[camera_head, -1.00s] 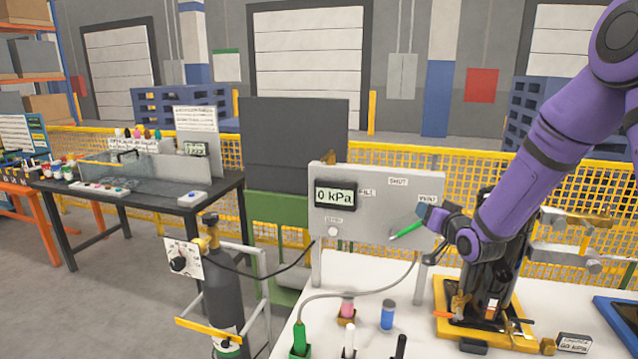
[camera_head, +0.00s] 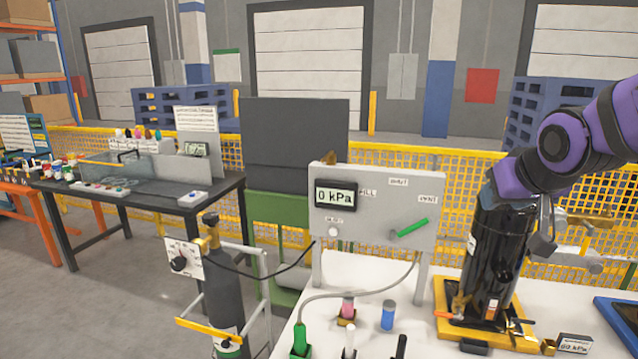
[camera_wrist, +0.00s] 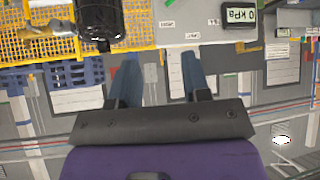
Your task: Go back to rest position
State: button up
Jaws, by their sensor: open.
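The grey panel (camera_head: 375,185) stands left of the arm, with a 0 kPa display (camera_head: 336,195) and a green lever handle (camera_head: 412,228) tilted up to the right. The gripper is apart from the panel.
The white table (camera_head: 400,300) carries a green-capped hose end (camera_head: 299,338), a blue cylinder (camera_head: 388,315) and a pink one (camera_head: 347,308). A yellow base (camera_head: 450,325) holds the compressor. A gas bottle (camera_head: 222,285) stands left. Yellow mesh fencing (camera_head: 385,155) runs behind.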

jog(key=s+g, duration=0.4)
jog(key=s, duration=1.5)
jog(key=shift+a+r+y, duration=0.15)
jog(key=shift+r+y, duration=0.15)
jog(key=shift+r, duration=0.15)
jog(key=shift+w, duration=0.1)
dwell(3.0)
